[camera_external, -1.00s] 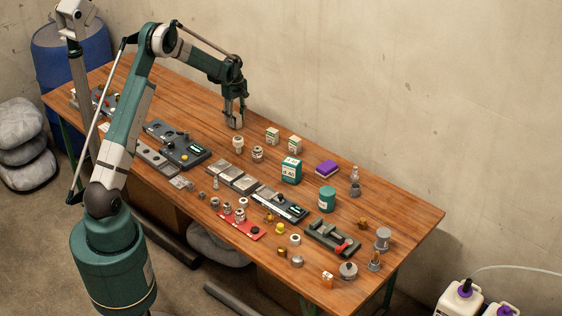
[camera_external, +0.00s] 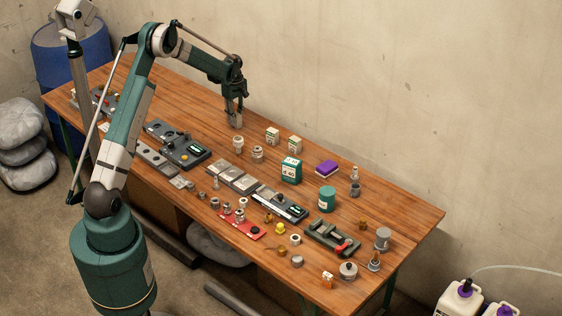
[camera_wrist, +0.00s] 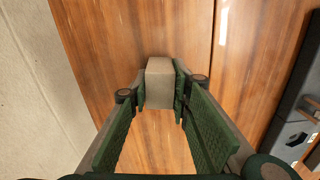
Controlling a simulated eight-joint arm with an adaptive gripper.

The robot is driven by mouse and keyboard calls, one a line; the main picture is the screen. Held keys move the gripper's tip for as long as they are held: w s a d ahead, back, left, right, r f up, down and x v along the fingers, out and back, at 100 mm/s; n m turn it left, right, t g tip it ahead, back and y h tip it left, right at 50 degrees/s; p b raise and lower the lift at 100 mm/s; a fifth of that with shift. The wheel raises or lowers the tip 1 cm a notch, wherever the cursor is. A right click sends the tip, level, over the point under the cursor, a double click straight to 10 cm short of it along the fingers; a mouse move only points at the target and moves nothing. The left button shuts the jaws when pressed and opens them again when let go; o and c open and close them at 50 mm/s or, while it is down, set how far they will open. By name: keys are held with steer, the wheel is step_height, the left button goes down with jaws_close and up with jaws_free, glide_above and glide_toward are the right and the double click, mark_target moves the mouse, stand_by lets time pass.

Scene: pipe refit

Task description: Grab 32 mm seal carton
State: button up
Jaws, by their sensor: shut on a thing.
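My gripper (camera_external: 236,117) is low over the far side of the table, left of the two white-and-green cartons. In the wrist view my gripper (camera_wrist: 155,93) has its green pads on both sides of a plain grey-beige box-shaped carton (camera_wrist: 159,80) and is shut on it. No label shows on the face I see, so I cannot read its size. Two similar small cartons, one carton (camera_external: 272,136) and another carton (camera_external: 295,144), stand on the table to the right of my gripper. In the external view the held carton is mostly hidden by the fingers.
Two pale fittings (camera_external: 238,144) stand just in front of my gripper. A green box (camera_external: 291,170), a purple sponge (camera_external: 327,167) and a green tin (camera_external: 327,198) stand further right. A dark device (camera_external: 185,154) lies nearer the front. The wall is close behind the table.

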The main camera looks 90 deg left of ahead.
steer(key=shift+r+p, duration=0.6)
steer(key=shift+r, duration=4.4)
